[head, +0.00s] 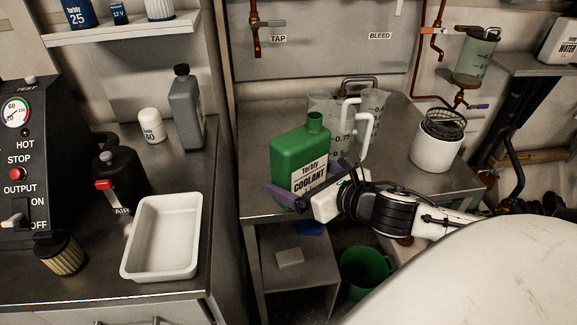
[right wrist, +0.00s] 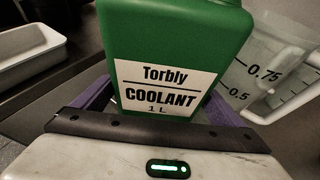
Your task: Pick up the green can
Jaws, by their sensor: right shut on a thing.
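The green can (head: 297,150) has a white label reading "Torbly COOLANT" and an open neck at its top. In the head view it is upright at the front edge of the middle metal table. My right gripper (head: 287,198) comes in from the right and is shut on the can's lower part. In the right wrist view the green can (right wrist: 175,35) fills the middle, with a purple finger (right wrist: 95,100) on its left side and another on its right. I cannot tell whether the can's base touches the table. My left gripper is not in view.
Clear measuring jugs (head: 345,128) stand close behind the can. A white pot with a mesh basket (head: 437,150) is at the table's right. A white tray (head: 128,262) and a grey bottle (head: 186,110) are on the left bench. A green bucket (head: 352,285) is below the table.

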